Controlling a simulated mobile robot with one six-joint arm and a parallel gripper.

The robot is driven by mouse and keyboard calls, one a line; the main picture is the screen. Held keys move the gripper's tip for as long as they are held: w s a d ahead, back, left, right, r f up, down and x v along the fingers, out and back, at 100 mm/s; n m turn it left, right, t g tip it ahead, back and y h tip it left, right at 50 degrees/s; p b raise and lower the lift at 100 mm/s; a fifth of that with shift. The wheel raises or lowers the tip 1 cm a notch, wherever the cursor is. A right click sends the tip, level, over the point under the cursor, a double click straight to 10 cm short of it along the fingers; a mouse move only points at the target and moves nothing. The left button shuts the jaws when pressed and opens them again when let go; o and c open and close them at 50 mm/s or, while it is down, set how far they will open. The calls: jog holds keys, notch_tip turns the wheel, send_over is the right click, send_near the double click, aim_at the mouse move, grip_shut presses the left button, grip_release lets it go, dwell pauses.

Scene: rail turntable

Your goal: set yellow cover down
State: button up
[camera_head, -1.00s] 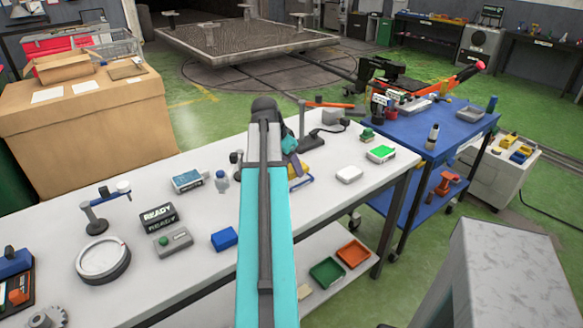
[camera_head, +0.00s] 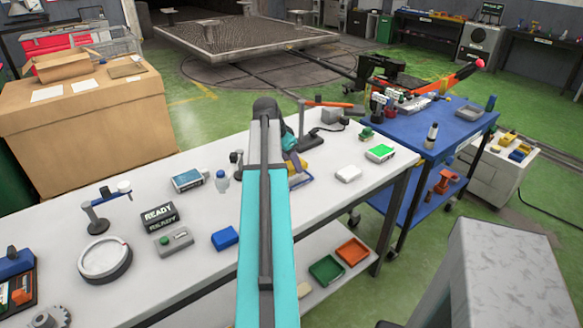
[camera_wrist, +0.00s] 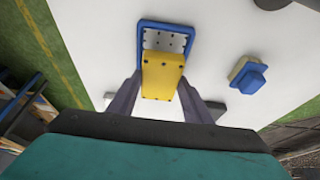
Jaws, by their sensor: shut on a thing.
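The yellow cover (camera_wrist: 162,74) is between the two fingers of my gripper (camera_wrist: 160,90) in the wrist view, and the fingers are shut on it. A blue rectangular frame (camera_wrist: 143,24) with a pale plate inside lies just beyond; the cover overlaps its near part in the picture. I cannot tell whether the cover touches it.
A blue-and-yellow piece (camera_wrist: 248,75) lies right of the frame. A blue cart (camera_head: 440,140) stands at right.

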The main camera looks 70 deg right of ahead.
aim_at(289, 165)
jog(key=shift+f+p, duration=0.3)
jog(key=shift+f, duration=0.95)
jog(key=shift+f+b, duration=0.3)
jog(key=shift+f, duration=0.3)
jog(key=o, duration=1.4)
jog(key=shift+a, duration=0.1)
jog(key=shift+r+p, duration=0.3)
jog(key=shift+r, duration=0.45)
jog(key=b+v, duration=0.2)
jog(key=v, duration=0.9)
jog(key=shift+a+r, duration=0.2)
jog(key=shift+r, duration=0.1)
jog(key=shift+w, duration=0.15)
